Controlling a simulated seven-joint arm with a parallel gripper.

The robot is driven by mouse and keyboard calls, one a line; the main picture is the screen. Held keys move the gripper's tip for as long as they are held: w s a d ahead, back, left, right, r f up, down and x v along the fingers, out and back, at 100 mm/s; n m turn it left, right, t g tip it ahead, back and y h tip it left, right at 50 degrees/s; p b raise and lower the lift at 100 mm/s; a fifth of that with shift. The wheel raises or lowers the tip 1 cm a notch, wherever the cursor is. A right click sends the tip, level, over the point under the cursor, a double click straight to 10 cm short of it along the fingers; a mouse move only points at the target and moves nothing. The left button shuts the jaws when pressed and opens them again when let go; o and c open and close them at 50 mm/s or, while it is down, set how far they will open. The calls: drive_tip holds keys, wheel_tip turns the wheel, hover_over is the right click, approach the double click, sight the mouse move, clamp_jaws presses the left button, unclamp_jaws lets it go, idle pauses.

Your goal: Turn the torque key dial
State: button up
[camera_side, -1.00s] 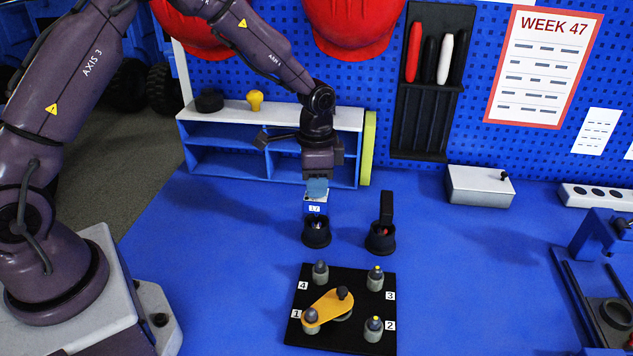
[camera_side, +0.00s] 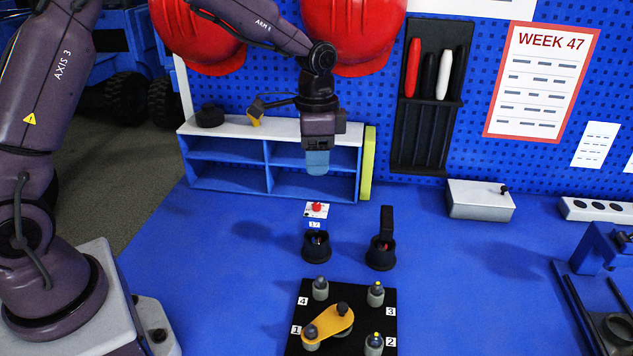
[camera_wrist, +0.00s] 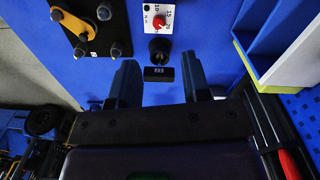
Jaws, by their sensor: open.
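The dial is a red knob (camera_side: 317,207) on a small white plate (camera_side: 309,214), on the blue bench in front of the shelf. It also shows at the top of the wrist view as a red knob (camera_wrist: 158,21) on a white plate with printed numbers; its exact setting is too small to read. My gripper (camera_side: 317,164) hangs above and slightly behind the dial, clear of it, with pale blue fingertips pointing down. In the wrist view my gripper (camera_wrist: 158,78) has its two dark fingers apart, with nothing held between them.
A black board (camera_side: 370,322) with numbered pegs and an orange lever (camera_side: 328,323) lies nearer. The blue shelf (camera_side: 225,178) is close behind my gripper.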

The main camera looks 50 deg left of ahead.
wheel_tip(320, 180, up, 4)
idle(0.5)
drive_tip(key=s+d+r+n+t, duration=0.1)
drive_tip(key=s+r+n+t, duration=0.2)
drive_tip(key=s, duration=0.9)
drive_tip(key=s+r+n+t, duration=0.2)
drive_tip(key=s+r, duration=0.5)
drive_tip(key=s, duration=0.4)
drive_tip(key=shift+s+d+n+t, duration=0.35)
drive_tip(key=shift+n+t, duration=0.05)
drive_tip(key=shift+n, duration=0.4)
